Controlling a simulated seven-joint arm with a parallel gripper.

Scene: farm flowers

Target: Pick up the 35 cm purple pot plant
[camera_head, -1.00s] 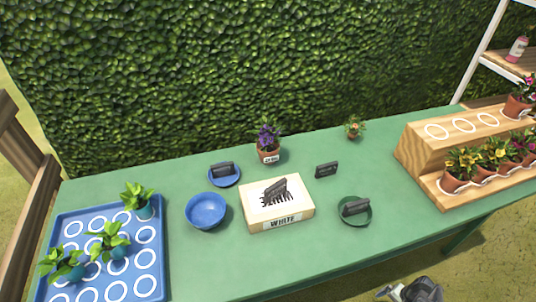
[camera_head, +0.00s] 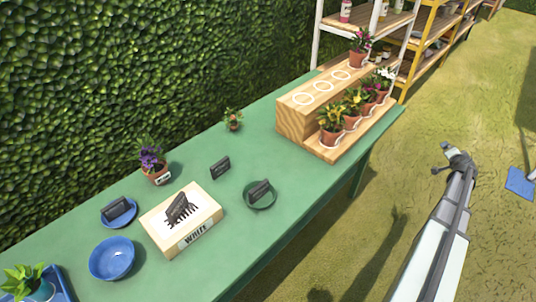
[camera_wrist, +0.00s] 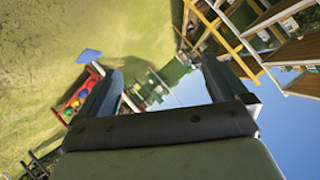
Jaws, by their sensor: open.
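The purple pot plant (camera_head: 153,164) stands upright on the green table (camera_head: 240,190), near its back edge by the hedge. It has purple flowers, a brown pot and a white label too small to read. My gripper (camera_head: 457,160) is right of the table in the head view, over the grass and well apart from the plant. The wrist view shows my gripper (camera_wrist: 160,85) with its two fingers spread wide and nothing between them. The plant does not show in the wrist view.
A white box (camera_head: 182,220), blue bowl (camera_head: 112,258), blue saucer (camera_head: 118,212), green saucer (camera_head: 260,194) and black sign (camera_head: 220,168) are near the plant. A small potted plant (camera_head: 233,120) and a wooden stepped stand (camera_head: 310,100) with several pots are further right.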

